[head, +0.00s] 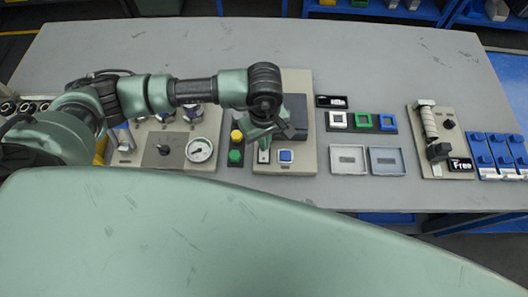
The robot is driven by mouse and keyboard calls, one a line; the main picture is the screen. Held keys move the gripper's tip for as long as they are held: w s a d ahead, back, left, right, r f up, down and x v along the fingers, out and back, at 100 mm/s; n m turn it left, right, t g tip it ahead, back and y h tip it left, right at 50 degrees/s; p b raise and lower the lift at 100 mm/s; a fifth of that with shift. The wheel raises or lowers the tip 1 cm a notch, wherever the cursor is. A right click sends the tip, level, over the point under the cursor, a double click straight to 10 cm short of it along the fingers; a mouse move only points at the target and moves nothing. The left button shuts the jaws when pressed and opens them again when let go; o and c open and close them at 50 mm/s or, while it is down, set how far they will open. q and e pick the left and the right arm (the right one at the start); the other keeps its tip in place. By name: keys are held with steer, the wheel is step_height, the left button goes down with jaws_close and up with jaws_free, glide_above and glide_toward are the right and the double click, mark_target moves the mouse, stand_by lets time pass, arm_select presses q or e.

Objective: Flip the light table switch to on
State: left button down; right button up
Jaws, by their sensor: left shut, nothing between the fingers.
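A beige panel (299,77) with a dark block and a blue square button (285,156) lies on the grey table, just right of centre. It may be the light table. A small pale slot-like part (263,156), possibly the switch, sits left of the blue button. My left gripper (262,142) points down over the panel's front left, close above that part. It is shut and empty. Its wrist hides part of the panel, and I cannot tell whether the fingers touch the switch or how the switch is set. My right gripper is not in view.
A yellow and green button box (236,147) stands just left of the panel. A gauge panel (120,152) lies farther left. Framed squares (362,121), two grey trays (348,160), a lever panel (426,133) and blue blocks (495,150) lie to the right. The table's back is clear.

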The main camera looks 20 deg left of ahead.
arm_select(q)
steer(key=shift+f+b, duration=0.85)
steer(key=shift+b, duration=0.1)
stand_by(0.7)
steer(key=shift+r+p, duration=1.55)
steer(key=shift+r, duration=2)
steer(key=shift+f, duration=0.1)
